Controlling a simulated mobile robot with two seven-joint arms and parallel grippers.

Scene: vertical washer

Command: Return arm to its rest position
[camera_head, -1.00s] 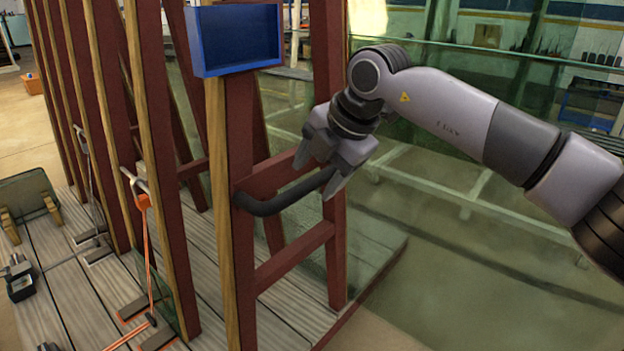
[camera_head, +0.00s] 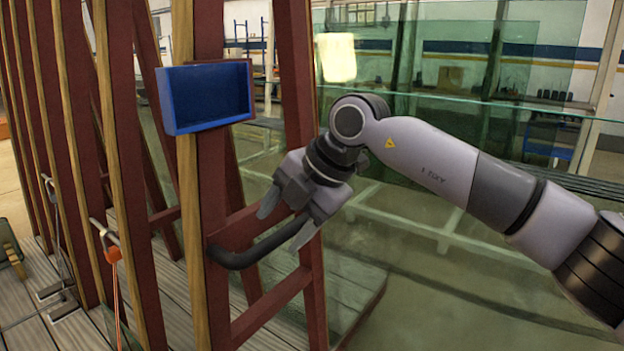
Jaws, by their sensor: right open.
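My right arm (camera_head: 440,160) reaches in from the right side of the head view. My right gripper (camera_head: 284,226) is open at the end of it, its two fingers pointing down and left. Its fingers are near a dark curved handle (camera_head: 262,250) fixed to a dark red frame. One finger overlaps the handle's right end in the picture; I cannot tell whether they touch. My left gripper is not in view.
A blue open box (camera_head: 210,97) is mounted on the red and wood frame (camera_head: 188,200) left of the gripper. More upright posts stand at left, with an orange-handled tool (camera_head: 113,256) among them. Large glass panes (camera_head: 440,240) stand behind the arm.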

